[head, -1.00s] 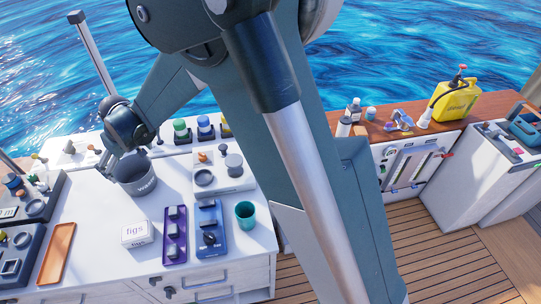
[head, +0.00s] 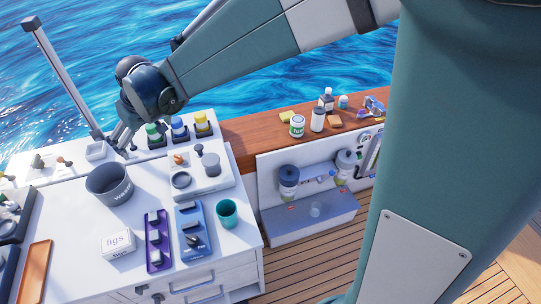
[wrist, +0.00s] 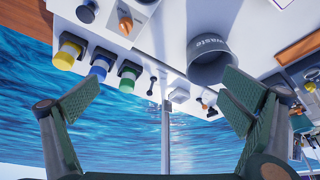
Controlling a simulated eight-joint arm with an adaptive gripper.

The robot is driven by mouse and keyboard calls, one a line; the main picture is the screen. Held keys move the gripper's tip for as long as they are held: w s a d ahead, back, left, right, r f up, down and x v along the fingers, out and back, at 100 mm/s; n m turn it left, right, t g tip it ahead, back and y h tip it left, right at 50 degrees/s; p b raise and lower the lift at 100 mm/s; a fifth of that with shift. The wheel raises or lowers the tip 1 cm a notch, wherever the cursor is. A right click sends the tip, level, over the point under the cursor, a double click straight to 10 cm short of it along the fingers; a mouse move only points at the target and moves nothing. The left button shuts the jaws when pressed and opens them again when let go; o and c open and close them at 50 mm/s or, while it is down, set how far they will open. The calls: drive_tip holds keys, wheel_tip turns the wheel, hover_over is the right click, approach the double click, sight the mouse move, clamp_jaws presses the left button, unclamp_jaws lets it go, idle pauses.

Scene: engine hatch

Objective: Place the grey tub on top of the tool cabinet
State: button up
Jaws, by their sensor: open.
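The grey tub (head: 108,188), a round open bucket with white lettering, stands upright on the white worktop (head: 225,255). It also shows in the wrist view (wrist: 208,65), beside my right-hand finger; I cannot tell whether they touch. My gripper (wrist: 162,98) is open, its fingers wide apart with nothing between them. In the head view my gripper (head: 120,138) is just behind the tub, partly hidden by its own wrist. A white unit with drawers (head: 190,282) carries the worktop; I cannot tell whether it is the tool cabinet.
Yellow-, blue- and green-lidded jars (head: 178,128) stand behind the tub. A grey panel (head: 205,178), a purple tray (head: 158,240), a blue tray (head: 190,232), a teal cup (head: 227,213) and a white box (head: 118,243) crowd the worktop. Bottles stand on the wooden ledge (head: 250,130).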

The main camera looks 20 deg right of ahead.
drive_tip(key=s+d+r+m+t, duration=0.1)
drive_tip(key=s+d+r, duration=0.25)
drive_tip(key=d, duration=0.45)
drive_tip(key=s+d+r+m+h, duration=0.1)
drive_tip(key=s+d+r, duration=0.1)
drive_tip(key=s+d, duration=0.35)
drive_tip(key=s+d+r+m+t, duration=0.1)
drive_tip(key=s+d+r, duration=0.15)
drive_tip(key=d, duration=0.75)
drive_tip(key=s+d+f+m+h, duration=0.1)
drive_tip(key=s+d+f+m, duration=0.2)
drive_tip(key=s+d, duration=1.1)
drive_tip(key=s, duration=0.3)
drive_tip(key=shift+d+f+m+t+h, duration=0.15)
drive_tip(key=shift+d+m+t+h, duration=0.15)
drive_tip(key=shift+t+h, duration=0.1)
